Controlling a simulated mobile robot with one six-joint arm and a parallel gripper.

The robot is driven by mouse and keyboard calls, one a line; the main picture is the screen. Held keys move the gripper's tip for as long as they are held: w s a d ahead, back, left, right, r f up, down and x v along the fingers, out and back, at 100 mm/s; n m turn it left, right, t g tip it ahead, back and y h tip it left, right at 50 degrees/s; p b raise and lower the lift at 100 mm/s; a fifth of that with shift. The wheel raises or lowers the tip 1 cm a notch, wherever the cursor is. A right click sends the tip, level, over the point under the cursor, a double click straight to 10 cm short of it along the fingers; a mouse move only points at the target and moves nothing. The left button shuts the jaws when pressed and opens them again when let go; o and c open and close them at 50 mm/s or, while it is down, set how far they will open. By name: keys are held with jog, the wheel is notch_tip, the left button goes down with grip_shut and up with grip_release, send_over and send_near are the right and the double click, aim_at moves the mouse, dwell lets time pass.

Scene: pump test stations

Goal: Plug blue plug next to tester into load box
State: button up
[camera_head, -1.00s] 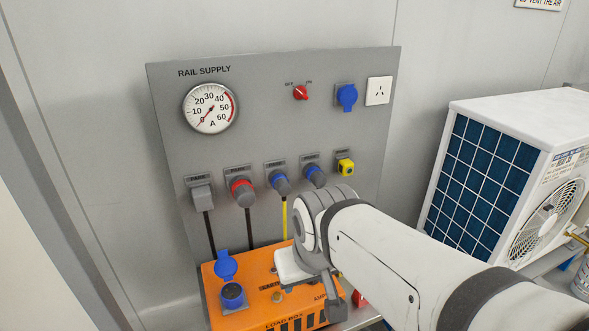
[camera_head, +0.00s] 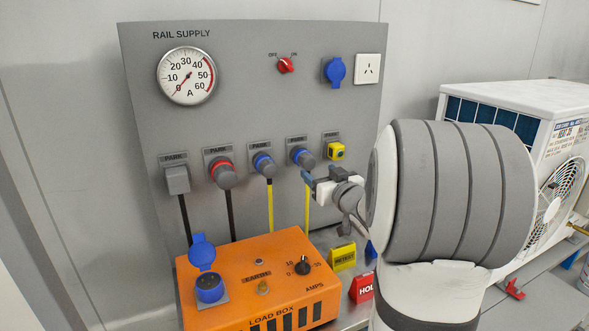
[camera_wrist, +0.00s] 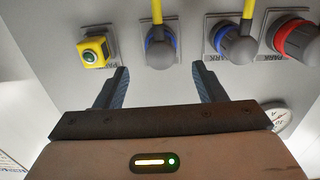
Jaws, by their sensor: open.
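The blue plug beside the yellow tester (camera_head: 334,151) is parked on the grey panel (camera_head: 301,156), its yellow cable hanging down. In the wrist view this plug (camera_wrist: 160,48) lies ahead between my fingertips, with the tester (camera_wrist: 95,50) and its green button at left. My gripper (camera_head: 312,180) is open and empty, just below and right of the plug; in the wrist view my gripper (camera_wrist: 160,78) has a finger on each side, apart from the plug. The orange load box (camera_head: 255,268) stands below, its blue inlet (camera_head: 209,288) at left with pins showing and lid raised.
A second blue plug (camera_head: 262,164), a red-ringed plug (camera_head: 222,172) and a grey plug (camera_head: 177,179) are parked to the left with hanging cables. Yellow (camera_head: 343,257) and red (camera_head: 362,288) signs stand right of the load box. An air-conditioner unit (camera_head: 530,130) is at right.

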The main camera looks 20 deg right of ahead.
aim_at(310, 165)
jog(key=shift+w, duration=0.1)
dwell(0.3)
jog(key=shift+w+a, duration=0.2)
jog(key=shift+w, duration=4.2)
jog(key=shift+c, duration=0.2)
jog(key=c, duration=1.3)
jog(key=shift+s, duration=0.15)
jog(key=shift+s+d+b, duration=0.1)
jog(key=shift+s+b, duration=0.4)
jog(key=shift+s, duration=2.35)
jog(key=shift+r, duration=0.1)
